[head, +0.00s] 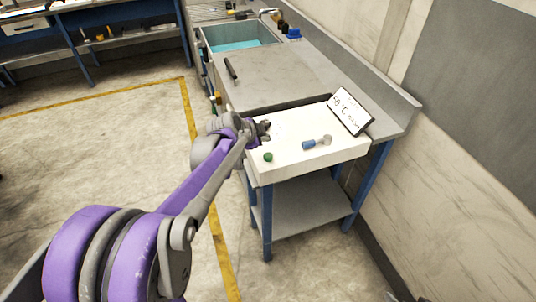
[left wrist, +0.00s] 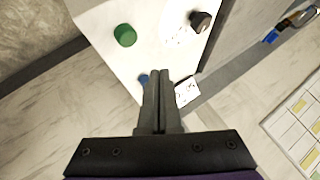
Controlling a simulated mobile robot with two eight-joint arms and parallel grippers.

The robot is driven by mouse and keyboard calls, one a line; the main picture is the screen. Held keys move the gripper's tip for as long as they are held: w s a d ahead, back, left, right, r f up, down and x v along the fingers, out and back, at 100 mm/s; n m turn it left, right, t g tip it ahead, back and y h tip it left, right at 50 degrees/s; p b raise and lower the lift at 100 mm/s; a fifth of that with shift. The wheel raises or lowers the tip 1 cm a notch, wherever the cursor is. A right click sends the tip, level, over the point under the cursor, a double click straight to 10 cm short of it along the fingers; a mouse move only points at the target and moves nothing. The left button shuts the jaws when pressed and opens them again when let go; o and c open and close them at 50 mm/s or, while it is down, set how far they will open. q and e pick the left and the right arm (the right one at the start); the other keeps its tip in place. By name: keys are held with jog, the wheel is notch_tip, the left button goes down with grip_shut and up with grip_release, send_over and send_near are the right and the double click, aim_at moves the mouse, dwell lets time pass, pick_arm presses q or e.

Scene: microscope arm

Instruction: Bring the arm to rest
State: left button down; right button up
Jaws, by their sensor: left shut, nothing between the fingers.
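My left arm, purple and grey, reaches in from the lower left of the head view. Its left gripper (head: 264,131) is at the left edge of a white-topped table (head: 300,165). In the left wrist view the gripper's two fingers (left wrist: 160,74) are together, with nothing visible between them. They point over the white top, and the height above it is hard to tell. My right gripper is not in view.
On the white top are a green round object (head: 268,157), a blue object (head: 309,145), a small grey object (head: 327,139) and a sign with handwriting (head: 350,111). Behind are a grey counter (head: 270,75) and a sink (head: 238,35). Open floor lies left.

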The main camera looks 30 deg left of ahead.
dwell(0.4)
pick_arm(q)
jog(key=s+d+n+g, duration=0.2)
jog(key=s+d+n, duration=0.3)
jog(key=s+d, duration=0.8)
jog(key=s+d+f+n+g, duration=0.1)
jog(key=s+f+n, duration=0.4)
jog(key=s, duration=0.7)
jog(key=shift+s+d+f+y, duration=0.15)
jog(key=shift+s+d+y, duration=0.25)
jog(key=shift+d, duration=0.3)
